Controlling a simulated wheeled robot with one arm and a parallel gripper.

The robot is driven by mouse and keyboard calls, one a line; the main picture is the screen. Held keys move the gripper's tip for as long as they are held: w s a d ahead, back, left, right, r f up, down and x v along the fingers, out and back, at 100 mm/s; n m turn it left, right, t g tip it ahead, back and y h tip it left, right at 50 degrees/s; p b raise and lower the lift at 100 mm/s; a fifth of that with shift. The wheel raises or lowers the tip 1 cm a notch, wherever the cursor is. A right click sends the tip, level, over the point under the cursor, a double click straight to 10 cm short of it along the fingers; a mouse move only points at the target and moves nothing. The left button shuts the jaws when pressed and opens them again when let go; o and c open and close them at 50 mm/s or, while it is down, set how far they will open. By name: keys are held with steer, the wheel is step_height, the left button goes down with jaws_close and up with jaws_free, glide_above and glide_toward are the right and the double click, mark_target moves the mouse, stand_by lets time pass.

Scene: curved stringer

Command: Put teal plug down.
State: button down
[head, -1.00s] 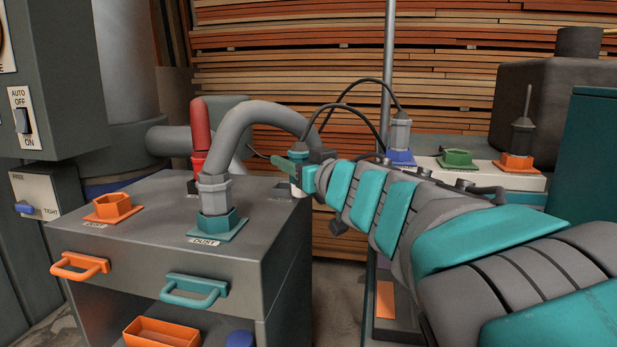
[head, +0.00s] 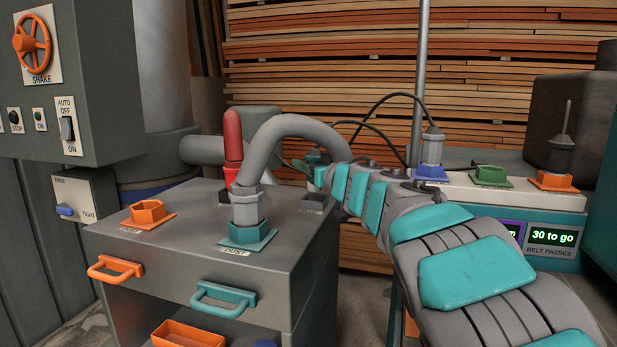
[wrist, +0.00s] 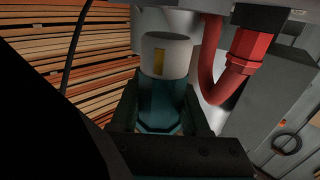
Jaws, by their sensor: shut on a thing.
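In the wrist view, my gripper (wrist: 161,118) is shut on the teal plug (wrist: 162,98), with a dark finger on each side of its teal body. The plug's pale grey cylinder with a yellow mark extends toward the top of the picture. In the head view, my gripper (head: 316,178) is at the back right of the grey cabinet (head: 200,270), behind and right of the thick grey hose (head: 300,127). There the plug is too small and covered to make out clearly. I cannot tell whether it touches anything.
The grey hose ends in a teal socket (head: 248,236) on the cabinet top. A red plug (head: 232,135) stands behind it; a red hose (wrist: 225,85) is close beside my gripper. An orange socket (head: 148,213) is empty. A bench with blue, green (head: 491,176) and orange sockets stands right.

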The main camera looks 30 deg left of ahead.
mark_target(309, 194)
steer(key=shift+f+b, duration=1.3)
steer(key=shift+f, duration=0.65)
steer(key=shift+c, duration=1.9)
jaws_free()
steer(key=shift+r, duration=0.2)
steer(key=v, duration=1.2)
